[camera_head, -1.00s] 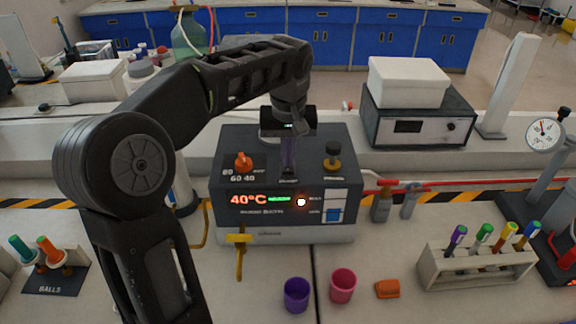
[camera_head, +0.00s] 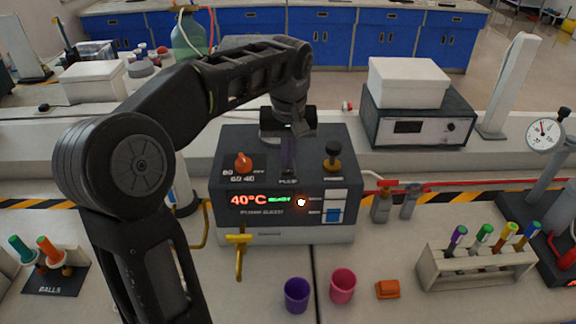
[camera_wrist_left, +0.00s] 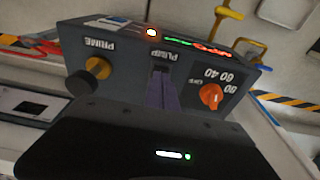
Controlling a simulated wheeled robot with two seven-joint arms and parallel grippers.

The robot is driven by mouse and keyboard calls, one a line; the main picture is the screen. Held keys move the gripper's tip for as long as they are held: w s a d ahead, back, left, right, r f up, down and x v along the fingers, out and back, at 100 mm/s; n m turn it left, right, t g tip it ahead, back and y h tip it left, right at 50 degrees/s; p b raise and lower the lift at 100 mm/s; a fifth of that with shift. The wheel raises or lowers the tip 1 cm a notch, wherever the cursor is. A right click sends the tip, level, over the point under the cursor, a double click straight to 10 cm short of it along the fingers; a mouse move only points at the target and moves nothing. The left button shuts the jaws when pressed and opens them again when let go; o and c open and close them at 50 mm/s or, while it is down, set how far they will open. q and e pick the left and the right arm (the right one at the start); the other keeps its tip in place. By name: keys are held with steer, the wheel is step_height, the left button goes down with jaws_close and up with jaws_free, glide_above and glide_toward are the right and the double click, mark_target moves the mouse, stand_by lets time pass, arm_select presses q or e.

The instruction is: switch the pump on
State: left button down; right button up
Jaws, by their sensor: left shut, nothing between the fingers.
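The dark control box (camera_head: 235,180) stands on the bench, with a lit display reading 40°C and a glowing lamp (camera_head: 301,202) on its front. The PUMP label (camera_head: 288,182) is on its top near the front edge; it also shows in the wrist view (camera_wrist_left: 163,57). My left gripper (camera_head: 288,170) is shut and empty, pointing down just behind this label. In the wrist view its fingertips (camera_wrist_left: 161,75) are close to the label. The pump switch is mostly hidden by the fingers, so its position and any contact cannot be told. My right gripper is out of view.
An orange knob (camera_head: 243,162) is left of the gripper and a black-topped PRIME knob (camera_head: 333,157) is right. A yellow tap (camera_head: 238,240) juts from the front. Purple (camera_head: 297,295) and pink (camera_head: 342,286) cups stand before the box.

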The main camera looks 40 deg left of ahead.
mark_target(288, 171)
arm_select(q)
steer(key=shift+f+b, duration=0.65)
steer(key=shift+f, duration=0.25)
stand_by(0.8)
steer(key=shift+r+p, duration=3)
steer(key=shift+r, duration=0.6)
